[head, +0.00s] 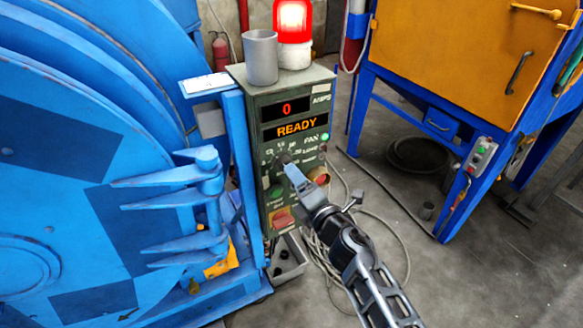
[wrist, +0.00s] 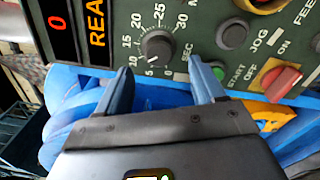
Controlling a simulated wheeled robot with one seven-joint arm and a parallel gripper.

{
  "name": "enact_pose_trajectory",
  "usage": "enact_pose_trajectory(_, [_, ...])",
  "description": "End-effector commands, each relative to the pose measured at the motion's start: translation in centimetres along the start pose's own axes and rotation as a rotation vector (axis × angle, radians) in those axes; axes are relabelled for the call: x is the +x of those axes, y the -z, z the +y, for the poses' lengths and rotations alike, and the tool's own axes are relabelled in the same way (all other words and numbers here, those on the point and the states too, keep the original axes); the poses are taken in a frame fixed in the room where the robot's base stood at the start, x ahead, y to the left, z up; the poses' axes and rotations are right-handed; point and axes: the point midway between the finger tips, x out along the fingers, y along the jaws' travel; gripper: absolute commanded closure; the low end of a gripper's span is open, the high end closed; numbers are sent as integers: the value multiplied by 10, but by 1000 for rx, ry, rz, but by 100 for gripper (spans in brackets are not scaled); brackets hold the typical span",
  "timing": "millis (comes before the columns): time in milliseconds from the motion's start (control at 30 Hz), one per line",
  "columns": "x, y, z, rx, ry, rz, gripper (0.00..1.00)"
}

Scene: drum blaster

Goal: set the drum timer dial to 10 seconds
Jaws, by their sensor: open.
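The timer dial (wrist: 158,46) is a dark round knob on the grey-green control panel. In the wrist view its scale runs from about 5 to 30, and its pale mark lies toward the low end near 5; the exact reading is hard to tell. My gripper (wrist: 160,74) is open, its two blue-grey fingers apart, one to either side just below the dial in that view, with nothing between them. In the head view my gripper (head: 289,163) reaches the panel at the dial and largely hides it. The red display (head: 286,109) reads 0, and READY glows below.
The control box (head: 262,88) carries a grey cup (head: 261,58) and a lit red beacon (head: 293,22). A green START button (wrist: 239,65) and a red OFF/ON switch (wrist: 281,82) sit near the dial. The blue drum (head: 70,130) stands close left; floor at right holds cables.

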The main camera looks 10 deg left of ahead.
Motion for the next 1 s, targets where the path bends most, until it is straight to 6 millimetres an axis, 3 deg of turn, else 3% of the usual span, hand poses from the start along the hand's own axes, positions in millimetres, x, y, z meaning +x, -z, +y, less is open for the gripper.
enact_pose_trajectory(233, [-26, 0, 1, 2, 0, 0, 32])
enact_pose_trajectory(833, [-32, 3, 0, 16, -1, -1, 32])
enact_pose_trajectory(1000, [-64, 26, -5, 179, -5, -31, 32])
